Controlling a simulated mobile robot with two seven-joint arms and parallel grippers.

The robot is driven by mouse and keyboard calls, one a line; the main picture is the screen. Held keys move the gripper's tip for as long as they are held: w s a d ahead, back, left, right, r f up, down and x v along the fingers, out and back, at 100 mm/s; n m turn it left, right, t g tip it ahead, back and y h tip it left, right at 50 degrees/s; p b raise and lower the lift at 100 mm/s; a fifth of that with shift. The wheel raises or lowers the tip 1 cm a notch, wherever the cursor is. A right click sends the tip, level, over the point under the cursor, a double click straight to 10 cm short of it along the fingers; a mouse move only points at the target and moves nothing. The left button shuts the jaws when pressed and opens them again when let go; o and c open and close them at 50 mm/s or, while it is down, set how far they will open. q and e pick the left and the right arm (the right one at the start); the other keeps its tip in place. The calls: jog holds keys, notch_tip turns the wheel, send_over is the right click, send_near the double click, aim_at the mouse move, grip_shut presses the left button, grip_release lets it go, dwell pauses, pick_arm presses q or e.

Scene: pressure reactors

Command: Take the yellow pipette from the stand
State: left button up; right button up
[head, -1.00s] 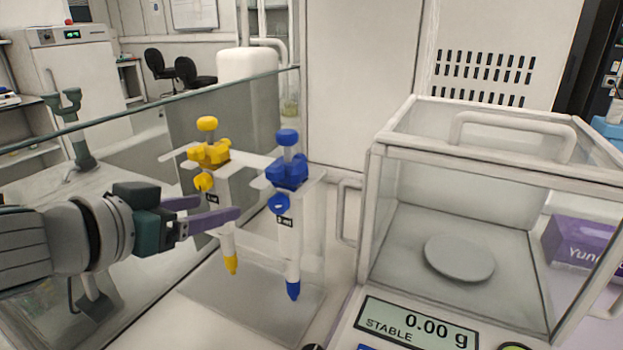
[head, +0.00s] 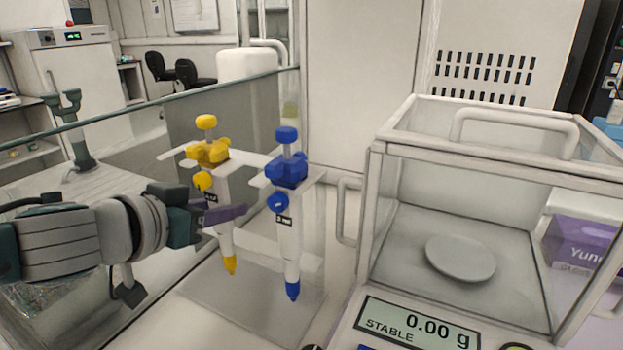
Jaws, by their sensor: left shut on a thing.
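The yellow pipette (head: 209,153) hangs upright on the stand (head: 262,162), its yellow tip pointing down over the stand's base. My left gripper (head: 222,214) reaches in from the left, and its purple fingers are shut around the white body of the yellow pipette, below its yellow head. The fingers hide part of that body. The blue pipette (head: 287,172) hangs upright on the same stand, just to the right and apart from the fingers. My right gripper is not in view.
A glass panel (head: 120,118) runs behind and left of the stand. A balance with a glass draft shield (head: 375,200) stands to the right, its display (head: 418,322) reading 0.00 g. A purple box (head: 580,245) is at the far right.

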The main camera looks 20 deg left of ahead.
aim_at(217, 186)
pick_arm(q)
grip_shut()
dwell(0.3)
notch_tip(217, 186, up, 4)
jog(key=shift+f+p, duration=0.2)
jog(key=shift+p, duration=0.45)
jog(key=s+b, duration=0.1)
jog(key=s, duration=1.7)
jog(key=shift+a, duration=0.4)
jog(key=shift+o, duration=0.3)
grip_release()
grip_shut()
